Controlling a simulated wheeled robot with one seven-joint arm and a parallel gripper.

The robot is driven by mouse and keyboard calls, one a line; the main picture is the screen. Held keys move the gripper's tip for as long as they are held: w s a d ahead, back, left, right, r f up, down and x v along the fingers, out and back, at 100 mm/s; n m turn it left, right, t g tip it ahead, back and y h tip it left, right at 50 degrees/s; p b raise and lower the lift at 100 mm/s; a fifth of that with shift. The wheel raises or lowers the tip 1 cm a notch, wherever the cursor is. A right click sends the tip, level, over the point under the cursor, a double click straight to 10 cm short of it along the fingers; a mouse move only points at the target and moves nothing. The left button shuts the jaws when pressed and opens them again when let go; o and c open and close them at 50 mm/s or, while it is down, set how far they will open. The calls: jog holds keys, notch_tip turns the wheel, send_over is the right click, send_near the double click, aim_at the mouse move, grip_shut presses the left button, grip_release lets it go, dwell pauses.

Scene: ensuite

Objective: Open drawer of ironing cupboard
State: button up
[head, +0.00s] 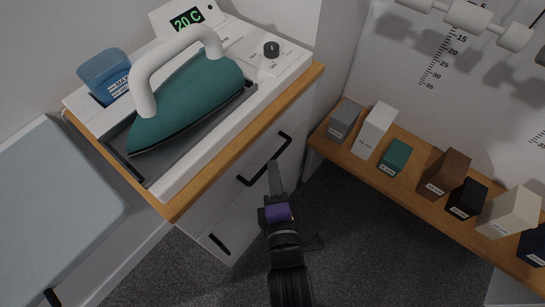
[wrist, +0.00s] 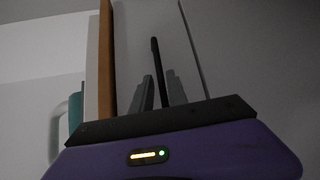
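The ironing cupboard (head: 203,214) is a white unit with a wooden top edge, at the left of the head view. Its upper drawer has a black bar handle (head: 252,180), and a lower black handle (head: 219,243) sits below. The drawer fronts look closed. My gripper (head: 274,170) is at the right part of the upper handle. In the wrist view the dark handle bar (wrist: 155,58) runs between the two grey fingers of my gripper (wrist: 160,88), with narrow gaps showing beside it. The fingers look open around the bar; firm contact cannot be seen.
A teal iron (head: 195,100) rests on its white station (head: 283,62) atop the cupboard, beside a blue water tank (head: 105,77). A wooden shelf (head: 405,192) with several small boxes lies to the right. Dark carpet (head: 345,255) is clear below. A pale grey board (head: 60,200) is at left.

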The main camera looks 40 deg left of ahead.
aim_at(272, 158)
jog(key=shift+b+x, duration=0.3)
jog(key=shift+x, duration=2.1)
grip_shut()
